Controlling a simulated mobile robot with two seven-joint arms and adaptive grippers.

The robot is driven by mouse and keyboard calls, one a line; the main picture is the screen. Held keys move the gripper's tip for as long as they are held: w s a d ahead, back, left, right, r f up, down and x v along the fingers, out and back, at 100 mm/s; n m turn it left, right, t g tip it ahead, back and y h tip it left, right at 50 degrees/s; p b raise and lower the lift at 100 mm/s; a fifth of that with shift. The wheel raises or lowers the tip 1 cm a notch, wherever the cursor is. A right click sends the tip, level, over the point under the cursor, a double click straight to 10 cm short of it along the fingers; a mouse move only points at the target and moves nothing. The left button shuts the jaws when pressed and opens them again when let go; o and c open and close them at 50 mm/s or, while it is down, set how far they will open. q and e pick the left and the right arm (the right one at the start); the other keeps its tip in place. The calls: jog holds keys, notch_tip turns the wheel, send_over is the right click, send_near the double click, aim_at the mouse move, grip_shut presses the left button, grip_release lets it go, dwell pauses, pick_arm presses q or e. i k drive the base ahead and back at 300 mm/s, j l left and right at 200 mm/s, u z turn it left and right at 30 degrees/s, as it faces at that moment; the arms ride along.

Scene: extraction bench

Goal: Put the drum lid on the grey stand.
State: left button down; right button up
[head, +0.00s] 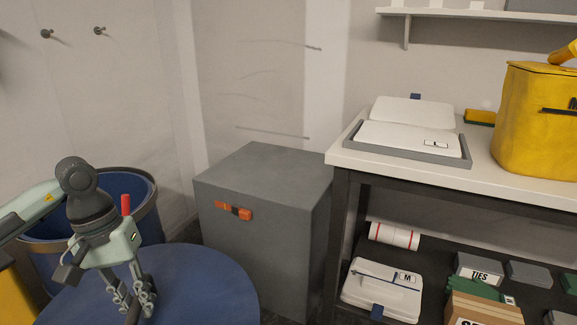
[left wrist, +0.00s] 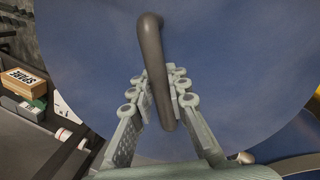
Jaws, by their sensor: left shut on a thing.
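The drum lid (head: 210,285) is a large round blue disc at the lower left of the head view. It fills most of the left wrist view (left wrist: 235,60), with a dark bar handle (left wrist: 150,45) on top. My left gripper (head: 134,302) is above the lid, its fingers shut on the handle; the left wrist view shows the fingers (left wrist: 160,95) on both sides of it. The grey stand (head: 268,172) is a box with a bare flat top and an orange tag on its front, right of and behind the lid. My right gripper is not in view.
An open blue drum (head: 145,200) stands behind my left arm. The white bench (head: 492,158) right of the stand carries a grey tray (head: 455,163) and a yellow bag (head: 535,130). Its lower shelf holds boxes and a white case (head: 380,292). Walls stand behind the stand.

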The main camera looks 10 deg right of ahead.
aim_at(272, 171)
jog(key=i+j+z, duration=0.15)
jog(key=i+z, duration=0.2)
jog(key=i+j+z, duration=0.65)
jog(key=j+z, duration=0.25)
jog(key=j, duration=0.15)
